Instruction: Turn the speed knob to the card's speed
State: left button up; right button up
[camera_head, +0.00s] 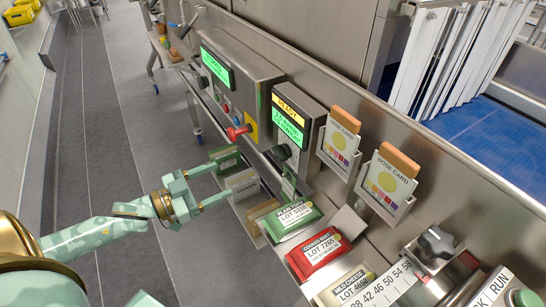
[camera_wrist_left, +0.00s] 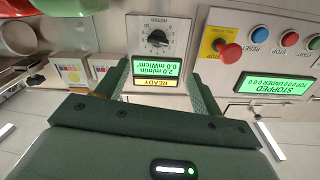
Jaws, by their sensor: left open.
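The black knob (camera_wrist_left: 157,38) sits on a dial plate beside the lit display (camera_wrist_left: 158,75), upside down in the left wrist view; the display there reads READY and 2.0 m/min. In the head view the knob (camera_head: 281,152) is on the lower part of the display box. My left gripper (camera_head: 221,183) is open and empty, its fingers pointing at the panel, apart from the knob. Two dose cards (camera_head: 340,141) (camera_head: 388,184) stand in holders right of the display; their small print is unreadable. My right gripper is not in view.
A red emergency button (camera_head: 238,132) on a yellow plate is left of the knob. Several labelled pouches, one green (camera_head: 291,216) and one red (camera_head: 320,252), lie below. Another knob (camera_head: 436,244) with a number scale is at lower right. Grey floor is clear at left.

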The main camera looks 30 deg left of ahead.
aim_at(275, 156)
pick_arm(q)
jog(key=b+x, duration=0.1)
jog(key=x, duration=0.4)
jog(key=b+x, duration=0.1)
jog(key=x, duration=0.5)
jog(key=b+x, duration=0.1)
jog(key=x, duration=0.4)
jog(key=shift+d+r+b, duration=0.3)
jog(key=shift+r, duration=0.1)
jog(key=c, duration=1)
